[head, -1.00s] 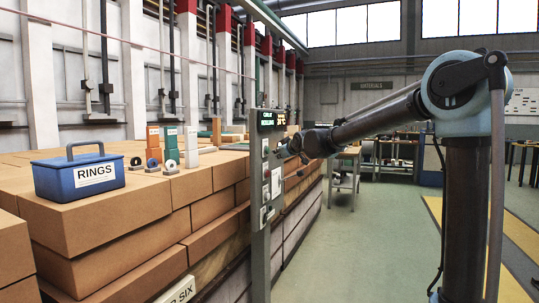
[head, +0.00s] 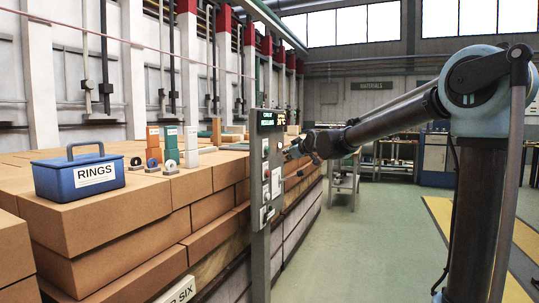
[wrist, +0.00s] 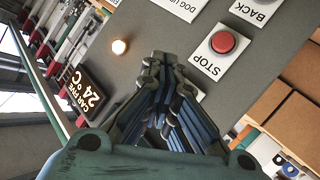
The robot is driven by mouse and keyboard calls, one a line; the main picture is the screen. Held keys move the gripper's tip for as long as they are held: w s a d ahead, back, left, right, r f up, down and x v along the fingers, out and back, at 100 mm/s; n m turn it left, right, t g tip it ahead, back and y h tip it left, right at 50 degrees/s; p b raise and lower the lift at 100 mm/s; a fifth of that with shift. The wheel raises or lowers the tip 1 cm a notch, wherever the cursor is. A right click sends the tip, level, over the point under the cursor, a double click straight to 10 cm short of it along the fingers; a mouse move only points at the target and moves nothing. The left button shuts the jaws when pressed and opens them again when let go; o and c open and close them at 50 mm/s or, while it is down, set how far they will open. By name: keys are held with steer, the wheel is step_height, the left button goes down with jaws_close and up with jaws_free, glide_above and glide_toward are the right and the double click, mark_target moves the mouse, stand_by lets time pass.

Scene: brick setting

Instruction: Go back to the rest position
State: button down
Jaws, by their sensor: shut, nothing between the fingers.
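My gripper (head: 291,152) is shut and empty. In the head view it is at the end of my outstretched arm, just right of the grey control panel (head: 257,240). In the wrist view the closed fingers (wrist: 157,62) point at the panel face. A red button (wrist: 223,42) labelled STOP is to the right of the fingertips, apart from them in the picture. A small lit lamp (wrist: 119,47) is to their left. The exact gap between fingertips and panel cannot be told. A label behind the fingers is partly hidden.
A blue box marked RINGS (head: 78,175) stands on stacked brown blocks (head: 105,213) at the left. Small rings on stands and coloured blocks sit beyond it. A bench (head: 343,178) is farther back. The green floor (head: 370,240) between panel and my arm is clear.

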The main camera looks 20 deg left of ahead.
steer(key=shift+d, duration=0.1)
stand_by(0.3)
steer(key=s+d+f+m+g+h, duration=0.15)
steer(key=s+d+f, duration=0.35)
steer(key=d, duration=0.6)
steer(key=s+d+f+m+g+h, duration=0.1)
steer(key=s+d+f+m+h, duration=0.3)
steer(key=d, duration=0.6)
steer(key=s+d+f+m+g+h, duration=0.1)
steer(key=s+d+f, duration=0.4)
steer(key=d, duration=0.6)
steer(key=s+d+f+m+g+h, duration=0.1)
steer(key=s+d+f+m, duration=0.1)
steer(key=s+d+f, duration=0.4)
steer(key=s+d+f+m+g+h, duration=0.1)
steer(key=s+d+f, duration=0.4)
steer(key=s, duration=0.7)
steer(key=s+d+f+m+g+h, duration=0.1)
steer(key=s+d+f+m+g, duration=0.2)
steer(key=s+d+f, duration=0.3)
steer(key=s+f+m, duration=0.1)
steer(key=s+f, duration=0.1)
steer(key=s, duration=0.1)
steer(key=shift+d+f, duration=0.3)
steer(key=shift+f, duration=0.05)
steer(key=shift+w+f, duration=0.2)
steer(key=shift+w, duration=0.25)
